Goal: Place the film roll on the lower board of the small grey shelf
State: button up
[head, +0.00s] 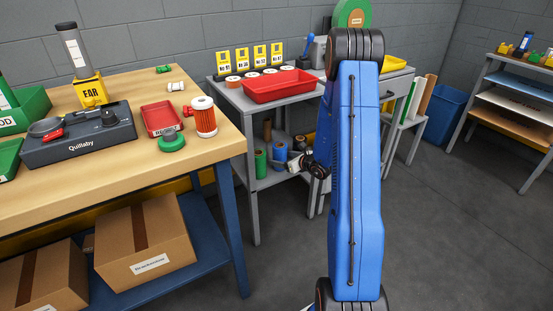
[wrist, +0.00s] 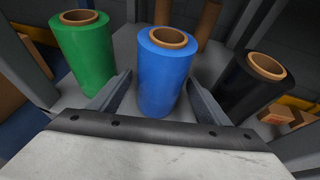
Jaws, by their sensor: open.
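The small grey shelf (head: 251,108) stands past the workbench, and its lower board (head: 274,180) holds several upright rolls. A blue roll (wrist: 166,58), which I take as the film roll, stands upright on that board; it shows in the head view (head: 280,152) too. My gripper (wrist: 160,77) is open, with one finger on each side of the blue roll. I cannot tell whether the fingers touch it. In the head view my gripper (head: 316,170) is small, at the shelf's front edge, partly hidden by my blue arm.
A green roll (wrist: 83,52) stands left of the blue one and a black roll (wrist: 250,85) right, both close to the fingers. Brown rolls (wrist: 197,18) stand behind. The shelf top carries a red tray (head: 285,87). The workbench (head: 215,155) is at left.

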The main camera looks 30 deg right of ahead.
aim_at(285, 159)
jog(key=v, duration=0.7)
jog(key=shift+f, duration=0.1)
dwell(0.4)
